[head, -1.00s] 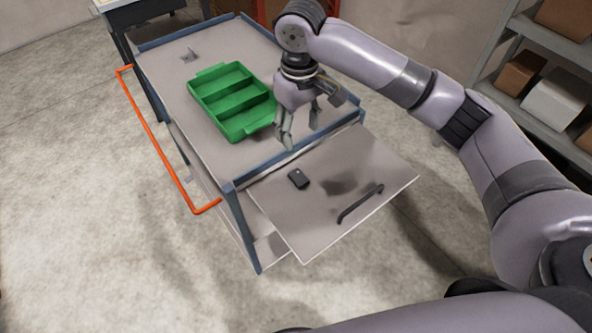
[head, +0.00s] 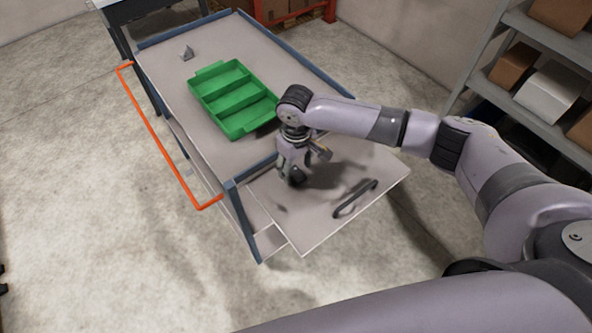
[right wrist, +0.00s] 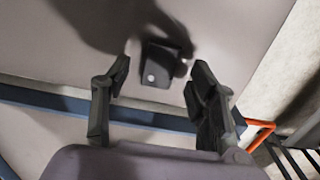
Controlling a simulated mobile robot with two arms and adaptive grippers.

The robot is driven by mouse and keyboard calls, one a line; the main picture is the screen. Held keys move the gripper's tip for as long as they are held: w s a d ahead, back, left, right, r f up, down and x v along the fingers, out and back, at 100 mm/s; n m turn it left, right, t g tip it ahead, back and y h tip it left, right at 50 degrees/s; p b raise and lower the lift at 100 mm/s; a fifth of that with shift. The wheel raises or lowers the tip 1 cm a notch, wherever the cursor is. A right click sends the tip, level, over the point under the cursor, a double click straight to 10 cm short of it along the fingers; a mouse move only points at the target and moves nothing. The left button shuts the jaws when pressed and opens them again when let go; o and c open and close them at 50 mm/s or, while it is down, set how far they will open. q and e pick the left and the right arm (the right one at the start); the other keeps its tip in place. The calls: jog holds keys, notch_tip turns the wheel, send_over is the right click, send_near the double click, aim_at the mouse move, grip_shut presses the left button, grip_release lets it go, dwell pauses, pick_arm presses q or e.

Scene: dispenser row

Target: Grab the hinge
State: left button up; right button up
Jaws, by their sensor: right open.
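A small dark block with a pale round spot (right wrist: 164,64), which may be the hinge, lies on the grey panel. In the right wrist view it sits between and just beyond the fingertips. My right gripper (head: 291,174) is open over the panel, and its two fingers also show in the right wrist view (right wrist: 161,72). The gripper mostly hides the block in the head view. A small grey bracket (head: 187,54) stands on the far left of the cart top; I cannot tell whether it is a hinge. My left gripper is not in view.
The grey panel (head: 300,228) juts from the cart's near end and carries a black curved handle (head: 355,198). A green divided tray (head: 232,129) sits on the cart. A blue rim (head: 255,172) edges the cart top. An orange rail (head: 160,140) runs along its left side.

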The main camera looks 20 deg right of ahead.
jog(key=shift+f, duration=0.8)
jog(key=shift+c, duration=0.3)
jog(key=c, duration=1.2)
jog(key=shift+r, duration=0.1)
